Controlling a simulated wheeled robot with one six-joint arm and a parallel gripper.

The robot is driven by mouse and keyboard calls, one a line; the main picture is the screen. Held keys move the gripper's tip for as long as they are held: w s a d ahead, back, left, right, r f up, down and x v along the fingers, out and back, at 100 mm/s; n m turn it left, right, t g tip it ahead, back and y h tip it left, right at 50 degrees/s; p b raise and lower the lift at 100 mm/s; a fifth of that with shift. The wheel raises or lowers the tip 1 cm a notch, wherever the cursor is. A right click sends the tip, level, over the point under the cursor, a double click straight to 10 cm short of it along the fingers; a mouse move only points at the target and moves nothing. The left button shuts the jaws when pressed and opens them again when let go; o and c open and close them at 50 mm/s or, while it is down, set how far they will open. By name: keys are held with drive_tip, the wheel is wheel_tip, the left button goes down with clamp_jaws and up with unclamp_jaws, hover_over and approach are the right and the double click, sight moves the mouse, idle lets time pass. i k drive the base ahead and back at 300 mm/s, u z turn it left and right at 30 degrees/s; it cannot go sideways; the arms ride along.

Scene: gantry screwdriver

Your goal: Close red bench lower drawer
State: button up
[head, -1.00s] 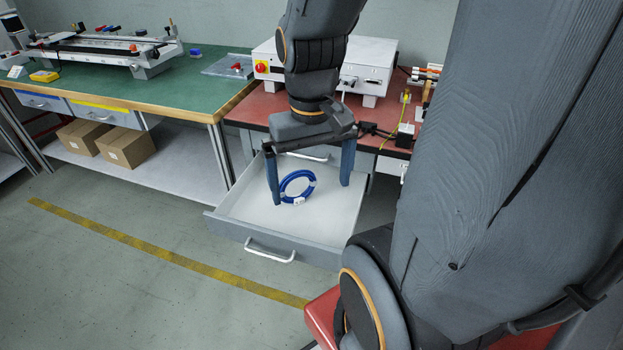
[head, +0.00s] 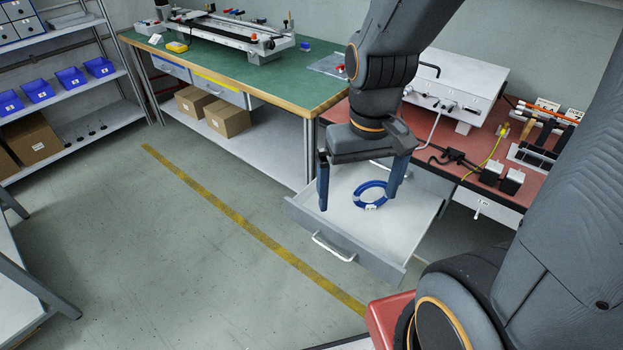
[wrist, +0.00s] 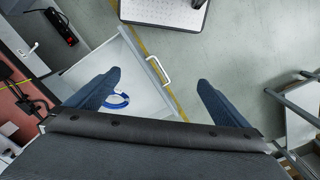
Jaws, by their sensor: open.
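The red bench (head: 455,165) stands at the right in the head view. Its lower drawer (head: 350,248) is pulled well out and has a grey front with a white bar handle (head: 333,247). A blue cable coil (head: 370,196) lies inside on the pale drawer floor. My gripper (head: 357,196) is open, pointing down, above the drawer, with its fingers on either side of the coil in the picture. It holds nothing. In the wrist view the drawer handle (wrist: 158,72) shows between and beyond the fingertips, and the coil (wrist: 118,100) is partly hidden by the left finger.
A green bench (head: 270,85) with cardboard boxes (head: 228,117) on its lower shelf adjoins at the left. A shelf rack with blue bins (head: 70,78) stands farther left. Open floor (head: 200,250) with a yellow line (head: 240,225) lies in front of the drawer.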

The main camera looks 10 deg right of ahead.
sight(383, 240)
drive_tip(key=u, duration=1.1)
drive_tip(key=k, duration=0.9)
drive_tip(key=z, duration=1.5)
drive_tip(key=i, duration=0.5)
